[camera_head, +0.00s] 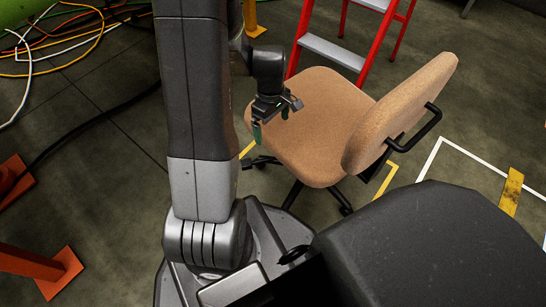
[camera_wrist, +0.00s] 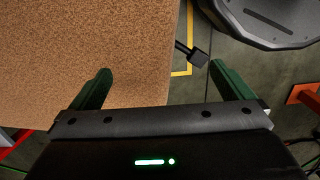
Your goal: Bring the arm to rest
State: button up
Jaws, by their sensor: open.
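My gripper (camera_head: 271,133) hangs from my arm in the head view, in front of the left edge of a tan office chair's seat (camera_head: 318,113). In the wrist view my gripper (camera_wrist: 160,82) is open, with its two green fingers spread wide apart. Nothing is held between the fingers. The chair seat (camera_wrist: 85,45) fills the left and middle of the wrist view, beyond the left finger. The gap between the fingertips and the seat cannot be told.
The chair's backrest (camera_head: 402,112) rises at the right. A red stepladder (camera_head: 333,50) stands behind the chair. Hoses and cables (camera_head: 50,45) lie on the floor at top left. Orange metal feet (camera_head: 62,274) stand at lower left. Open floor (camera_head: 110,145) lies left of my arm.

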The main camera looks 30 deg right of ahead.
jog(key=shift+r, duration=0.1)
dwell(0.5)
notch_tip(320, 180, up, 10)
jog(key=p, duration=0.8)
jog(key=shift+w+p, duration=0.3)
jog(key=shift+w, duration=0.05)
jog(key=shift+f, duration=0.2)
jog(key=f+b, duration=0.6)
jog(key=f, duration=0.1)
jog(key=f+b, duration=0.3)
jog(key=shift+s+f, duration=0.2)
jog(key=shift+s, duration=0.15)
notch_tip(320, 180, up, 4)
jog(key=p, duration=0.3)
jog(key=shift+w+f, duration=0.1)
jog(key=shift+f, duration=0.15)
jog(key=shift+f, duration=0.1)
